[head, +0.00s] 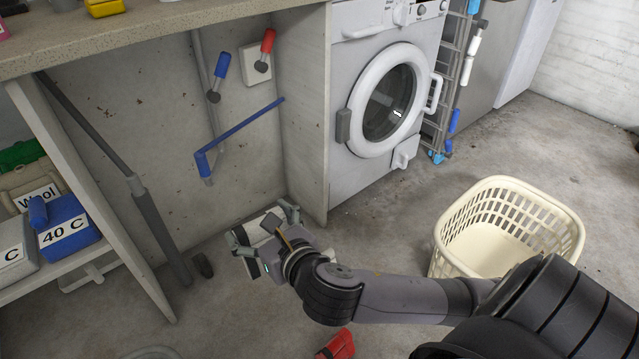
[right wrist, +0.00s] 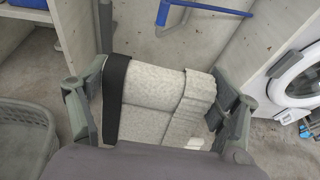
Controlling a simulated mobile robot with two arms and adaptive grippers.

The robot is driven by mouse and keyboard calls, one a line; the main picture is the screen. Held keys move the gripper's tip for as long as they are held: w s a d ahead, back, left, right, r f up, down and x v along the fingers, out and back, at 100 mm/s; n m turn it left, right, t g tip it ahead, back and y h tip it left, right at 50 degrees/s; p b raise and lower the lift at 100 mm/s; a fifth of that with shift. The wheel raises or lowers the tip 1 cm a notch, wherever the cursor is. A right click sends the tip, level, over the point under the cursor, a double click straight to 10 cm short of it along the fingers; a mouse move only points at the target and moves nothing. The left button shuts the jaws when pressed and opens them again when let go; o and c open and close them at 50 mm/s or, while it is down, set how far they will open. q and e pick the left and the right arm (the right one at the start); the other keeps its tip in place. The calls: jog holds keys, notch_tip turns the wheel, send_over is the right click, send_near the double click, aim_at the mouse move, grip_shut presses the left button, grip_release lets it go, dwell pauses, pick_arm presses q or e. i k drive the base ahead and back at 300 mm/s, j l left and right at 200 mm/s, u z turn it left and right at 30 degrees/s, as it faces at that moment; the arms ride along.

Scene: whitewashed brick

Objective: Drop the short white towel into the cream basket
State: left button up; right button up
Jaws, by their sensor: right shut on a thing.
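My right gripper (head: 266,226) reaches in from the right, low over the floor in front of the grey wall panel. It is shut on a folded white towel (right wrist: 148,100), which fills the space between its fingers in the right wrist view, with a dark strip along its left side. In the head view, the towel is mostly hidden by the gripper. The cream basket (head: 570,220) stands on the floor at the right, its visible inside empty; my arm covers part of its front. The gripper and towel are well left of the basket. My left gripper is not in view.
A washing machine (head: 340,90) stands behind, beside a drying rack (head: 452,70). A shelf at left holds labelled boxes (head: 68,226). A red item (head: 338,345) lies on the floor. A grey basket (right wrist: 25,125) shows at left in the wrist view. Floor between gripper and cream basket looks clear.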

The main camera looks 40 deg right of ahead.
aim_at(491, 272)
jog(key=z, duration=2.55)
